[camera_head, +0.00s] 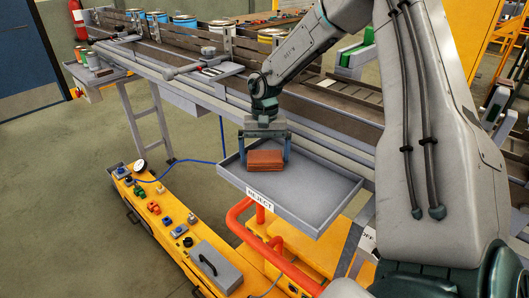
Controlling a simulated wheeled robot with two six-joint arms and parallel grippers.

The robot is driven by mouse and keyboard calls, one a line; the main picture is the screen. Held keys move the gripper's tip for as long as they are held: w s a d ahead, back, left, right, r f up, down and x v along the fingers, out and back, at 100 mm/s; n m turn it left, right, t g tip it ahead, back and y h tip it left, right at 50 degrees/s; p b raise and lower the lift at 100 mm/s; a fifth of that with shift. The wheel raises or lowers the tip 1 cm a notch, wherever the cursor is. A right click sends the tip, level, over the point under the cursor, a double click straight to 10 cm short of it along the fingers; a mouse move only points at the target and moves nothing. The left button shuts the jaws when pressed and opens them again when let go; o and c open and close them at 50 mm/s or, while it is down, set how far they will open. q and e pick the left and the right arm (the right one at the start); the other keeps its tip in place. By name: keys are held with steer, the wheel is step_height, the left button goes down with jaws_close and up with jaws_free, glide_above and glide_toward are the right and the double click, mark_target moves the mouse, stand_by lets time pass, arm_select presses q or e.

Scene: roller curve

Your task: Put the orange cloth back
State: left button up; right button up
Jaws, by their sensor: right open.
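The orange cloth (265,160) is a small folded, brownish-orange stack. It is at the back left part of the grey tray (318,190) labelled REJECT. My right gripper (265,158) points down over it, with one finger on each side of the cloth. The jaws are open; whether the fingers touch the cloth's sides cannot be told. My right arm comes in from the right and hides part of the conveyor. My left gripper is not in view.
A conveyor (170,55) with several cans runs behind the tray. A yellow control cart (165,215) with buttons and a grey box (215,266) stands at the left. An orange-red rail (275,258) is below the tray. The tray's right part is clear.

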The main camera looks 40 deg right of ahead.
mark_target(264, 155)
steer(key=r, duration=0.1)
steer(key=r+b, duration=0.1)
steer(key=r, duration=0.1)
steer(key=r+b, duration=0.1)
steer(key=r, duration=0.1)
steer(key=shift+w+d, duration=0.3)
steer(key=shift+w, duration=0.05)
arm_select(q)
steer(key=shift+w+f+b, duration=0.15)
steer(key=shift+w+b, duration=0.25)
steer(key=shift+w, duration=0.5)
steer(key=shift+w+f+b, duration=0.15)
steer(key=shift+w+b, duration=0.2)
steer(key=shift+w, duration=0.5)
arm_select(e)
step_height(264, 155, up, 7)
steer(key=shift+w+d, duration=0.3)
